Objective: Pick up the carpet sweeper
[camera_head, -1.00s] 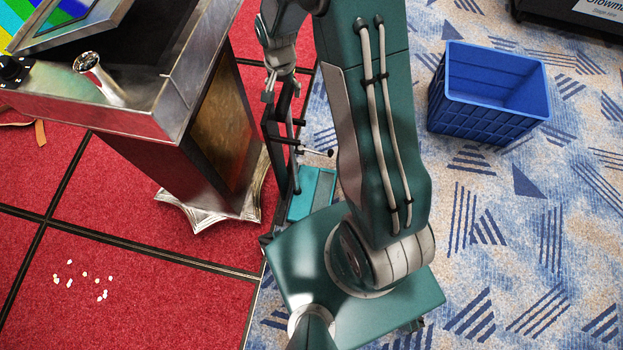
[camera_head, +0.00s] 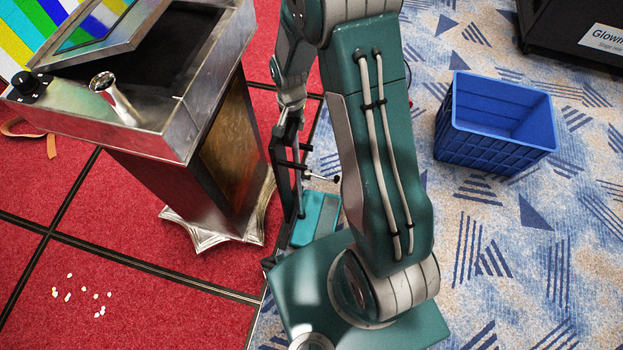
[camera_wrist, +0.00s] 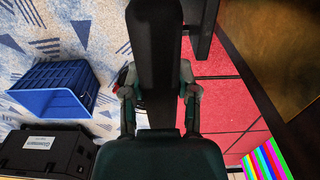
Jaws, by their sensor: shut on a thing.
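My gripper (camera_head: 290,108) hangs beside the podium in the head view, pointing down. In the wrist view my gripper (camera_wrist: 158,93) has a finger on each side of a broad black bar, which I take for the handle of the carpet sweeper (camera_wrist: 155,45). In the head view a dark upright with short black rods stands below the gripper. A teal block (camera_head: 317,213) sits at its foot, low by the floor and partly behind my arm. Whether it touches the carpet is hard to tell.
A metal podium (camera_head: 215,170) stands close on the left. A blue crate (camera_head: 495,135) stands right, with a black labelled case (camera_head: 570,35) behind it. White bits (camera_head: 82,293) lie on the red carpet. Patterned blue carpet is open on the right.

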